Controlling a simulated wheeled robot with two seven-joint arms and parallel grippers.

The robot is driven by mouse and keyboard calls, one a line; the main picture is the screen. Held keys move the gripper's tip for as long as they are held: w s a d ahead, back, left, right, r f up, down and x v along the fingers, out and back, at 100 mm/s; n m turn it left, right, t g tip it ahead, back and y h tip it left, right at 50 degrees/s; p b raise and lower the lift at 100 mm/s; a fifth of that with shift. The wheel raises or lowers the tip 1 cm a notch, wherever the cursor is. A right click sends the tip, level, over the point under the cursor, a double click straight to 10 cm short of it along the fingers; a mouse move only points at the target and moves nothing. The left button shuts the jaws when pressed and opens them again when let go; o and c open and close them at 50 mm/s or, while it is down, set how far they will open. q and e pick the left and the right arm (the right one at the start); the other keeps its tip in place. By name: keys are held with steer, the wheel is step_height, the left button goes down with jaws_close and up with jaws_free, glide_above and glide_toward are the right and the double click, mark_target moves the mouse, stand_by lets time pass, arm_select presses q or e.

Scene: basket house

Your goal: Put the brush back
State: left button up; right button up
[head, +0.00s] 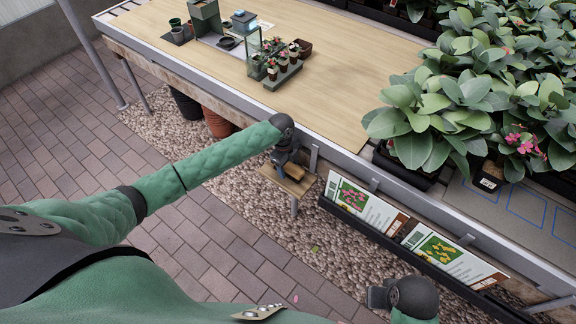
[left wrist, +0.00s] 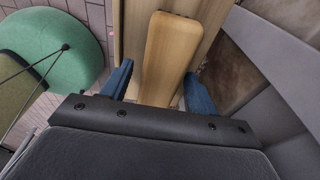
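The brush (left wrist: 170,55) shows in the left wrist view as a light wooden block with rounded corners. There is a gap at the left finger; the right finger is close to the brush, contact unclear. In the head view the gripper mostly hides the brush. My right gripper (head: 380,297) is low at bottom right, its fingers unclear.
The wooden bench (head: 350,65) has a metal front edge. A tray of small potted plants (head: 283,74) stands on it. Large leafy plants (head: 440,110) fill the right. A rack with seed signs (head: 365,208) hangs right of the shelf. Paving is open at left.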

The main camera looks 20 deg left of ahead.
arm_select(q)
steer(key=shift+w+r, duration=0.1)
steer(key=shift+r, duration=0.4)
step_height(320, 180, up, 11)
steer(key=a+b, duration=0.2)
steer(key=s+d+f+n+t+h, duration=0.1)
steer(key=s+d+f+n, duration=0.25)
steer(key=s+d, duration=0.4)
steer(key=s+d+f+n+h, duration=0.1)
steer(key=s+d+f+n, duration=0.3)
steer(key=s, duration=0.6)
steer(key=s+a+r+n+t+y, duration=0.1)
steer(key=s+a+n, duration=0.1)
steer(key=s+n, duration=0.4)
steer(key=s+a+r+n, duration=0.1)
steer(key=s+n, duration=0.5)
steer(key=s, duration=0.8)
steer(key=shift+s+a+r+t+y, duration=0.2)
steer(key=shift+a+r+t+y, duration=0.1)
steer(key=shift+a+t+y, duration=0.15)
arm_select(e)
steer(key=shift+w+a+f+t+y, duration=0.15)
steer(key=shift+w+a+f, duration=0.05)
steer(key=shift+a+f, duration=0.35)
steer(key=shift+w+a+f+t+y, duration=0.2)
steer(key=shift+a+f, duration=0.2)
steer(key=shift+a, duration=0.15)
steer(key=shift+d, duration=0.1)
